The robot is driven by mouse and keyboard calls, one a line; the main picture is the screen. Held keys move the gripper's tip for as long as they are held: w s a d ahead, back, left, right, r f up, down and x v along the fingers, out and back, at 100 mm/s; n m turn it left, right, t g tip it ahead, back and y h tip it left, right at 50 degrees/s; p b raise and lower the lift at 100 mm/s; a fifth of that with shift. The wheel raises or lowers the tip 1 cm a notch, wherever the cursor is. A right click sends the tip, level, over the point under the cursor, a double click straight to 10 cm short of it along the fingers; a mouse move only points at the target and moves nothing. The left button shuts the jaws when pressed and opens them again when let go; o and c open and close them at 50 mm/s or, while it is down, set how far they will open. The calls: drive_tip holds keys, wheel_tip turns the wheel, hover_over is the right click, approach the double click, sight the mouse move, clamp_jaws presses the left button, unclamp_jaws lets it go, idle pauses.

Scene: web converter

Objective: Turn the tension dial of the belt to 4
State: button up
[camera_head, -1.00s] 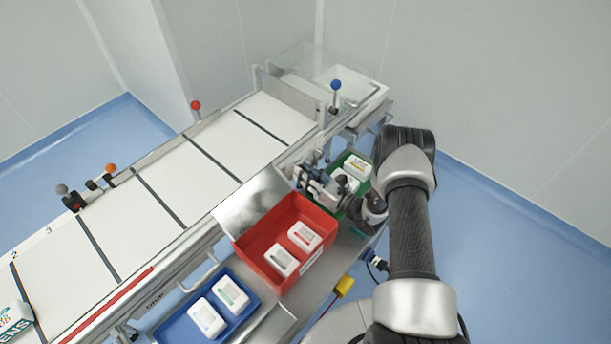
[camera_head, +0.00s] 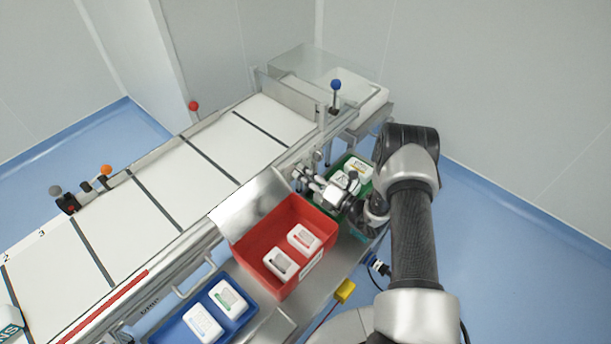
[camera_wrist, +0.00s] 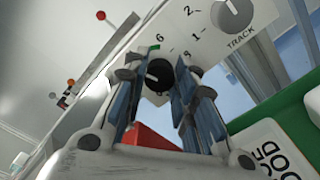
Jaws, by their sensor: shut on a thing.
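In the wrist view the black dial (camera_wrist: 160,76) with a white pointer mark sits on a pale panel, between my gripper's fingers. The pointer mark faces the left side of the picture. In the head view my gripper (camera_head: 305,178) is at the near side of the conveyor belt (camera_head: 205,160), where the dial itself is too small to make out.
A grey knob (camera_wrist: 232,14) labelled TRACK, with 1 and 2 marked, is close to the dial. A red bin (camera_head: 248,248), a blue bin (camera_head: 180,330) and a green bin (camera_head: 345,160) hold white packs. A blue-topped lever (camera_head: 336,86) stands behind my gripper.

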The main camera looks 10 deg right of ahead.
idle(0.4)
drive_tip(key=o, duration=1.1)
drive_tip(key=shift+c, duration=0.2)
drive_tip(key=shift+s, duration=0.1)
drive_tip(key=v, duration=1.2)
